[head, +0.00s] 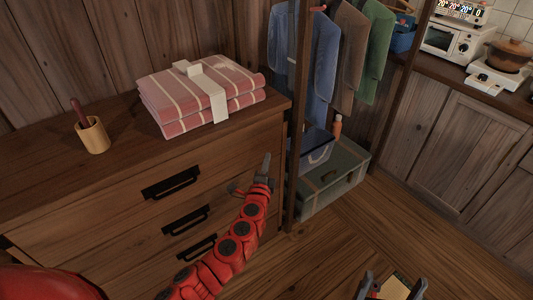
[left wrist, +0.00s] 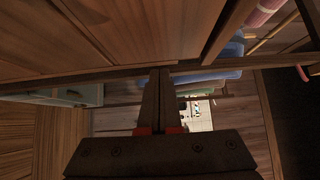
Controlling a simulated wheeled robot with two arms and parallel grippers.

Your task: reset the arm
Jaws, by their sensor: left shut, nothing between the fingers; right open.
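My left arm reaches up in the head view in front of a wooden dresser (head: 110,262). My left gripper (head: 265,162) points upward near the dresser's right front corner, just below its top edge. In the left wrist view its fingers (left wrist: 157,80) are together with nothing between them. I cannot tell whether it touches the dresser. My right gripper (head: 392,287) shows at the bottom edge of the head view, low over the floor, with its fingers apart.
Folded pink striped cloths (head: 165,97) and a wooden cup (head: 93,137) stand on the dresser. A clothes rack post (head: 298,120) rises close right of my left gripper, with a green trunk (head: 335,180) behind. The wooden floor (head: 400,225) at right is mostly clear before the cabinets (head: 455,140).

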